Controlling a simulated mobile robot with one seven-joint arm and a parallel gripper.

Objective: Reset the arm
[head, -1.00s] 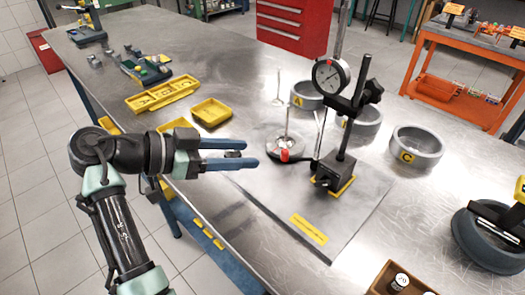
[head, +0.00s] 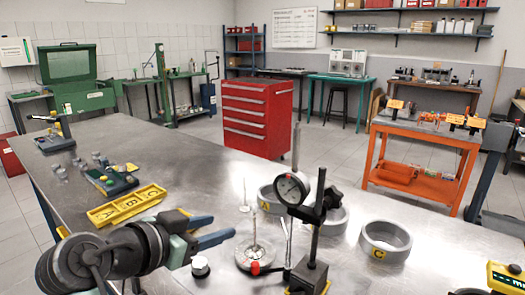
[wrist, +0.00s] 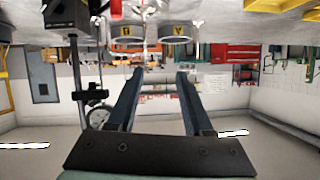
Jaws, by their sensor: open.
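My gripper (head: 222,229) is in the lower left of the head view, above the near part of the steel bench (head: 150,165). Its two blue fingers are apart, with nothing seen between them. In the wrist view the picture is upside down, and the fingers of my gripper (wrist: 160,76) reach out apart with an empty gap. My arm comes in from the bottom left of the head view.
A dial gauge (head: 291,190) on a black stand is right of my gripper. Grey rings, one marked C (head: 386,243), stand behind and right. A yellow tray (head: 126,206) lies left. A red cabinet (head: 257,118) and an orange cart (head: 420,165) stand beyond.

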